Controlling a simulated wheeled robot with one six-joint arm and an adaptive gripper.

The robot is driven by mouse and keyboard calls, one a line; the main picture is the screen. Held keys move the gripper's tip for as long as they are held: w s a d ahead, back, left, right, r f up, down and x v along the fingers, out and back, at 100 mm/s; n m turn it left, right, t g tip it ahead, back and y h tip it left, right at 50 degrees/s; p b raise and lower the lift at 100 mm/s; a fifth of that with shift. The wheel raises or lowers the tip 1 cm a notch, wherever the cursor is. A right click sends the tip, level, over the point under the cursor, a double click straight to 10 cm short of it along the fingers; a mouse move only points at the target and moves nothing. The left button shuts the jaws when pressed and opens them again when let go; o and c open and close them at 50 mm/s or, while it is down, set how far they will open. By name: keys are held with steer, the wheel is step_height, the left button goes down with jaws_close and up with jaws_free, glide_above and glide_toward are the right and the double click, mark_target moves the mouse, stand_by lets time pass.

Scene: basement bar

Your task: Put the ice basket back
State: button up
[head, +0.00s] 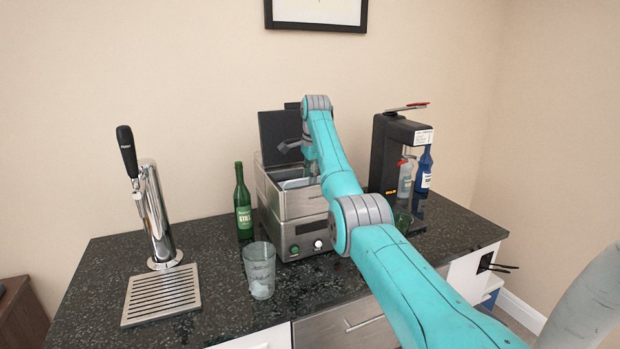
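The silver ice maker (300,205) stands on the dark counter with its black lid (280,138) raised. A pale grey edge (297,183) shows inside its open top; I cannot tell whether it is the ice basket. My gripper (285,148) is above the open top, in front of the raised lid. My teal arm reaches in from the lower right and covers the machine's right side. The fingers are small and partly hidden, so I cannot tell whether they hold anything.
A green bottle (243,203) and a clear glass (259,270) stand left of and in front of the machine. A beer tap (158,220) with a drip tray (160,295) is at the left. A black drinks machine (385,155) and a blue bottle (424,170) are at the right.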

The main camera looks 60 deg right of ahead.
step_height(320, 180, up, 12)
steer(key=s+a, duration=0.1)
steer(key=s, duration=0.1)
steer(key=shift+f, duration=0.15)
steer(key=shift+a, duration=0.1)
stand_by(0.5)
